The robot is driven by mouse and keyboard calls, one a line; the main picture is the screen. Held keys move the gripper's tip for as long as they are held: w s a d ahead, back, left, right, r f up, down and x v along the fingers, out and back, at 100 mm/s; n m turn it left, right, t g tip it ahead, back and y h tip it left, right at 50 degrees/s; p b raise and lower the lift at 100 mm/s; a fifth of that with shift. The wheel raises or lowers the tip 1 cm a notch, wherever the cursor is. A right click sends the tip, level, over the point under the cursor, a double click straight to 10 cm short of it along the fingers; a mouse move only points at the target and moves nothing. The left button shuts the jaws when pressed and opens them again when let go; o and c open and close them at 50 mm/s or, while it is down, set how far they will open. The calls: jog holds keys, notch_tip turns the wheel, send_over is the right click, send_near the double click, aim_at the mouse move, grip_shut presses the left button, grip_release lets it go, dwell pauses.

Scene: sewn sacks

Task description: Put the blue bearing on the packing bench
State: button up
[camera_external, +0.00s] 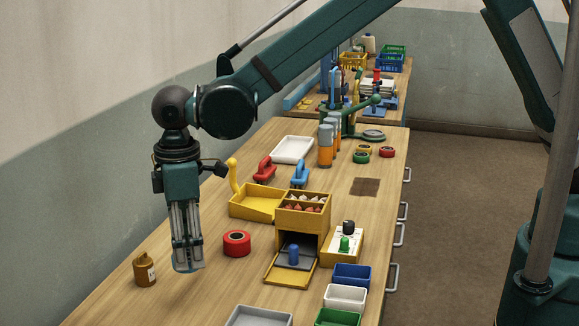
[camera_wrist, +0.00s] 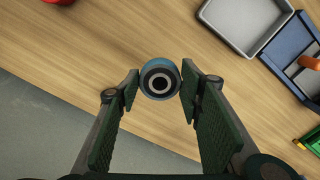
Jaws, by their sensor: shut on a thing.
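The blue bearing (camera_wrist: 160,64), a short blue round part with a dark ring and pale centre, sits between my fingertips in the wrist view. My gripper (camera_wrist: 160,80) is shut on it, one finger on each side. In the external view my gripper (camera_external: 188,266) points down over the left part of the near wooden bench (camera_external: 205,290), and the bearing cannot be made out there. A second bench (camera_external: 391,116) stands behind, with yellow and blue crates (camera_external: 391,63). I cannot tell which one is the packing bench.
A brown bottle (camera_external: 145,270) stands left of my gripper, a red roll (camera_external: 237,243) to its right. A yellow dispenser (camera_external: 304,212), blue box (camera_external: 351,275) and white box (camera_external: 345,297) stand further right. A grey tray (camera_external: 258,317) lies at the front. Orange bottles (camera_external: 326,145) stand further back.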

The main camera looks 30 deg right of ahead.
jog(key=w+d+m, duration=0.3)
jog(key=w+d, duration=0.5)
jog(key=w, duration=0.2)
jog(key=w+d+m, duration=0.2)
jog(key=w+d, duration=0.6)
jog(key=w, duration=0.3)
jog(key=w+d+m, duration=0.3)
jog(key=w+d, duration=0.5)
jog(key=d, duration=0.3)
jog(key=w+d+m, duration=0.2)
jog(key=w+d, duration=0.5)
jog(key=d, duration=0.4)
jog(key=w+d+m, duration=0.3)
jog(key=w+d, duration=0.1)
jog(key=d, duration=0.9)
jog(key=w+d+m, duration=0.2)
jog(key=w+d, duration=0.2)
jog(key=d, duration=0.9)
jog(key=d+m, duration=0.5)
jog(key=d, duration=2)
jog(key=shift+s+d+r, duration=0.15)
jog(key=shift+s+d, duration=0.2)
jog(key=shift+s, duration=0.05)
jog(key=shift+f, duration=3.15)
